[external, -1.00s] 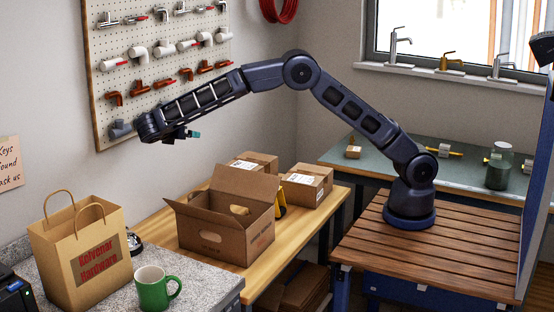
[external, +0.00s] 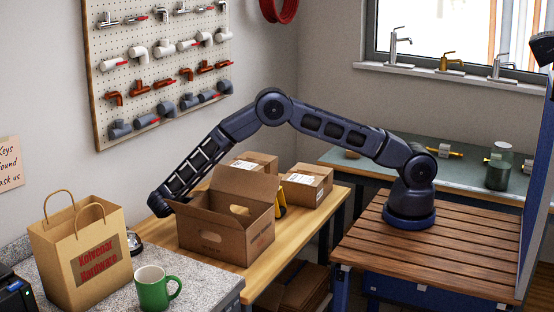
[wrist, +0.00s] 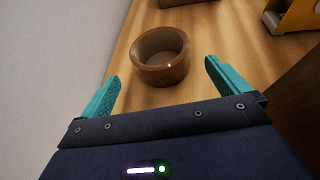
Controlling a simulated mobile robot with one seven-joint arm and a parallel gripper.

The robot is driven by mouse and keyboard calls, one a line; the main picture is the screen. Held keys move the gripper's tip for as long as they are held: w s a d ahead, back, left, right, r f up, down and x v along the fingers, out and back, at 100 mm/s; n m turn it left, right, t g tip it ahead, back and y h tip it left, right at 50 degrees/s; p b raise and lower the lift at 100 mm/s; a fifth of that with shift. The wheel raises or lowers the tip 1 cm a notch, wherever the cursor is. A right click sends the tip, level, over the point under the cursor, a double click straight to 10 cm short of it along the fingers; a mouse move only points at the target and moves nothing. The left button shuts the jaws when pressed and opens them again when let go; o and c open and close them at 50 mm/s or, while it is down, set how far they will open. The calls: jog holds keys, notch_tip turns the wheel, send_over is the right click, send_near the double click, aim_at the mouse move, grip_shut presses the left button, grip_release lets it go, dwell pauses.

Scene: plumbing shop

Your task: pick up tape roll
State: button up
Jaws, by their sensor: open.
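The tape roll (wrist: 148,75) is a brown ring lying flat on the wooden bench in the wrist view, just ahead of my gripper (wrist: 161,70). My gripper is open, with one teal finger to the left of the roll and one to the right. The roll sits between and slightly beyond the fingertips, with nothing held. In the external view my wrist (external: 160,203) is low behind the left side of the open cardboard box. My fingers and the roll are hidden there.
The open cardboard box (external: 215,238) stands close on the bench (external: 178,262). A yellow item (external: 281,207) and closed cartons (external: 307,188) are farther right. A paper bag (external: 72,270), green mug (external: 152,290) and bell (external: 135,243) stand at the left. The wall is close on the left.

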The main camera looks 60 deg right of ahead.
jog(key=x, duration=0.8)
jog(key=shift+d+r, duration=0.15)
jog(key=shift+c, duration=0.4)
